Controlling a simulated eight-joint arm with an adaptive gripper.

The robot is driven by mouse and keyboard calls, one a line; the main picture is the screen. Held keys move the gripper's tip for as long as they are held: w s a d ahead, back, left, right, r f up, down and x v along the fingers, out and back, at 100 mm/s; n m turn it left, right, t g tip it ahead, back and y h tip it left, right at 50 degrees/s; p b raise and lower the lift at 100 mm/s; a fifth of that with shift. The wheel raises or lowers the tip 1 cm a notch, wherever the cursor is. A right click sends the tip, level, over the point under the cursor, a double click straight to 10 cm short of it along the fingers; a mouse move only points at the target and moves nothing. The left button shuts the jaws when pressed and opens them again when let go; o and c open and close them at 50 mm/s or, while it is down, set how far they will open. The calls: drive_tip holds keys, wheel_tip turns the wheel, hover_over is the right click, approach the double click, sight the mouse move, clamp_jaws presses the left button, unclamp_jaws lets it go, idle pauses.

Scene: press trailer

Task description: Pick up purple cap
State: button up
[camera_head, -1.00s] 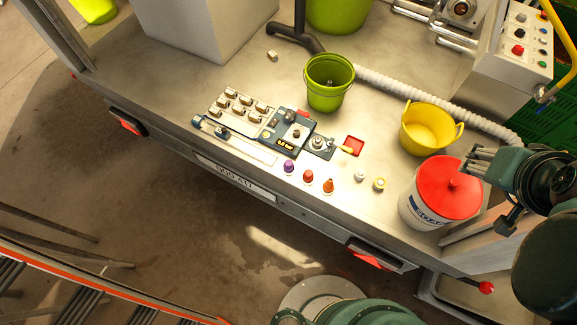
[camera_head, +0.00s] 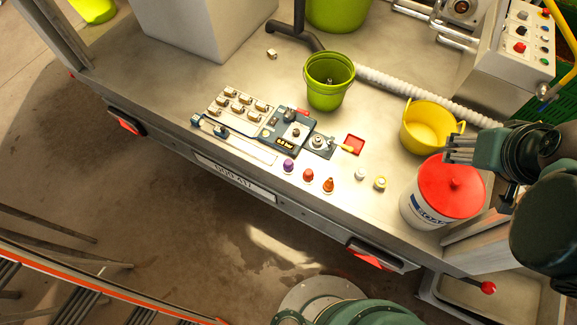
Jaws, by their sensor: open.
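The purple cap (camera_head: 288,165) stands on the front edge of the trailer bed, at the left end of a short row of small caps. My gripper (camera_head: 452,150) is at the right, above and behind the red-lidded bucket, with its fingers pointing left. It is open and I see nothing between the fingers. It is well apart from the purple cap, which is in plain view.
Right of the purple cap stand a red cap (camera_head: 308,175), an orange cap (camera_head: 328,185) and two pale ones. A dark device (camera_head: 287,133) lies behind. A green bucket (camera_head: 329,82), yellow tub (camera_head: 428,127) and red-lidded bucket (camera_head: 442,190) stand nearby.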

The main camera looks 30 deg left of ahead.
drive_tip(key=w+a+f+n+g+b, duration=0.1)
drive_tip(key=w+a+f+n+b, duration=0.15)
drive_tip(key=a+n, duration=0.2)
drive_tip(key=w+a+f+n+g+b, duration=0.1)
drive_tip(key=w+a+f+n, duration=0.25)
drive_tip(key=a, duration=0.25)
drive_tip(key=n+g+b, duration=0.4)
drive_tip(key=n+b, duration=0.5)
drive_tip(key=n, duration=1)
hover_over(289, 161)
drive_tip(key=shift+h, duration=0.3)
drive_tip(key=f, duration=3.2)
drive_tip(key=shift+w+d+f, duration=0.15)
drive_tip(key=shift+w+f, duration=0.05)
drive_tip(key=shift+w, duration=0.05)
drive_tip(key=shift+s+a+f+n, duration=0.25)
drive_tip(key=shift+f+n, duration=0.05)
drive_tip(key=shift+f, duration=0.05)
drive_tip(key=shift+f+b, duration=0.6)
drive_tip(key=shift+f, duration=0.65)
drive_tip(key=shift+f, duration=0.1)
